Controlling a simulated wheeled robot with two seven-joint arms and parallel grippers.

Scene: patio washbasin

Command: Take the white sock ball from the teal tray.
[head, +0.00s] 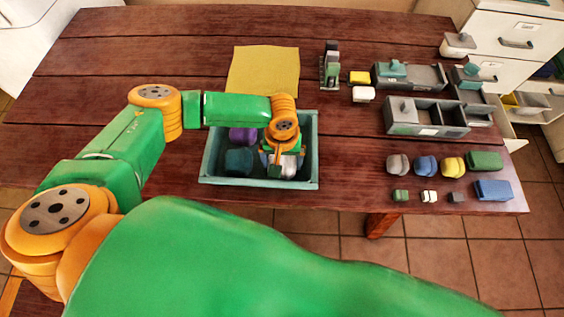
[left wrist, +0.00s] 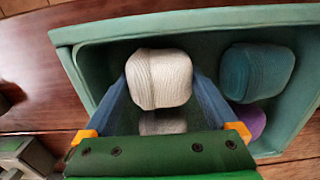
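The teal tray (head: 260,184) stands near the table's front edge in the head view. My left gripper (head: 284,165) points down into its right half, and its arm partly covers what lies there. The white sock ball (left wrist: 160,78) lies in the tray (left wrist: 215,17) in the left wrist view; a bit of it shows in the head view (head: 291,168). My left gripper's (left wrist: 160,82) two blue fingers look wide apart, one on each side of the white ball. I cannot tell whether they touch it. My right gripper is not in view.
The tray also holds a teal ball (head: 238,161), a purple ball (head: 242,134) and a grey ball (left wrist: 163,122). A yellow cloth (head: 264,70) lies behind it. Grey bins (head: 425,117) and several small coloured items (head: 426,165) stand to the right. Table space left of the tray looks clear.

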